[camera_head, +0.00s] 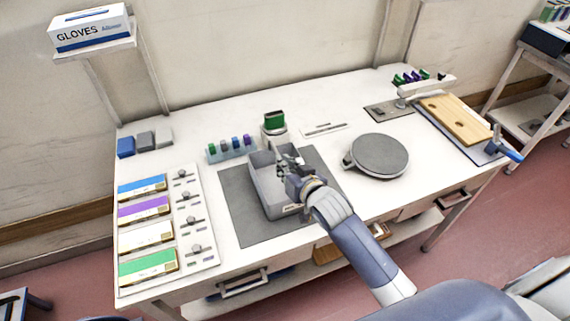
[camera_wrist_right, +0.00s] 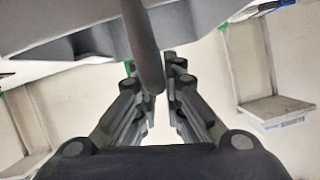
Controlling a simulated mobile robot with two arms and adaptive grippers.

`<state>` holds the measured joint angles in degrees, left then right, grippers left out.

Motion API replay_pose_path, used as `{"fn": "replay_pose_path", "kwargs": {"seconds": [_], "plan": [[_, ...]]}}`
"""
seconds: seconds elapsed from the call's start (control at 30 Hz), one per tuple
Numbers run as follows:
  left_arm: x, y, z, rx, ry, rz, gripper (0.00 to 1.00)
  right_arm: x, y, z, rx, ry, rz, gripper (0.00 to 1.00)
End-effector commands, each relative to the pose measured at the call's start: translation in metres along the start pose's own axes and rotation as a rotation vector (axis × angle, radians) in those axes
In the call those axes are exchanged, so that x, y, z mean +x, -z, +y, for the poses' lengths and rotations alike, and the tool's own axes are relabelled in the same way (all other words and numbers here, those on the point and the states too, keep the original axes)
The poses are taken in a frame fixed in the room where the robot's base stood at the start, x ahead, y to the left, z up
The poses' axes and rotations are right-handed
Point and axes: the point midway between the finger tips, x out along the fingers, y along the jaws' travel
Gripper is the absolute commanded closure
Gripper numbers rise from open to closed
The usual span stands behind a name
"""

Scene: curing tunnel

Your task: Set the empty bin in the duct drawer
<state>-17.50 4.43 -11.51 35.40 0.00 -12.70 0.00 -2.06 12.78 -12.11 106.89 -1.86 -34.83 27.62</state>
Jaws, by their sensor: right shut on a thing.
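A grey open-topped bin (camera_head: 264,201) is over the dark grey mat (camera_head: 246,225) in the middle of the table. I see nothing inside the part of it that shows. My right gripper (camera_head: 287,165) is shut on the bin; my fingers and wrist hide part of its right side. In the right wrist view, the gripper (camera_wrist_right: 156,85) has its fingers at a grey edge of the bin (camera_wrist_right: 140,45). I cannot tell whether the bin rests on the mat or is slightly raised. Drawer fronts with handles show under the table at the left (camera_head: 243,283) and right (camera_head: 452,198). My left gripper is out of view.
A rack of coloured pieces (camera_head: 231,148) and a green-topped holder (camera_head: 275,124) stand behind the bin. A round grey turntable (camera_head: 378,156) is to its right. A panel of coloured labelled boxes (camera_head: 146,206) lies at the left. A wooden board (camera_head: 455,119) lies far right.

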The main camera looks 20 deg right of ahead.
Motion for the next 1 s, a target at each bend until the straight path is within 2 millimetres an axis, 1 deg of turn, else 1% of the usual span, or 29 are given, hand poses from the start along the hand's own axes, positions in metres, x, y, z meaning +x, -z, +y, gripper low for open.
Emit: {"fn": "replay_pose_path", "kwargs": {"seconds": [0.17,0.2,0.27,0.3,0.6,0.73,0.87,1.0], "plan": [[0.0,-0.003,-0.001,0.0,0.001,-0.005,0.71,0.0,0.001,-0.001,0.0,0.001,0.004,1.0],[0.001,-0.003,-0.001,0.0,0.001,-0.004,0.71,0.0,0.0,0.0,0.0,0.0,0.001,0.89],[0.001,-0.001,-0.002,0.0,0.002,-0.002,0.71,0.0,0.0,0.0,0.0,0.0,0.001,0.75],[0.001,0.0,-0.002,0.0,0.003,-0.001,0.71,0.0,0.0,0.0,0.0,0.0,0.001,0.71],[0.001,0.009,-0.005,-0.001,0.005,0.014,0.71,0.0,0.0,0.0,0.0,0.0,0.001,0.71],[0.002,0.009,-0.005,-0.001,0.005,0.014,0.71,-0.005,-0.001,0.0,0.0,0.001,0.001,0.71],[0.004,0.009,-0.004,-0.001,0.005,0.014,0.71,-0.019,-0.001,0.0,0.001,0.0,0.0,0.71],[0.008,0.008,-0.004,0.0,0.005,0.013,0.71,-0.042,-0.002,0.0,0.001,0.0,-0.001,0.71]]}}
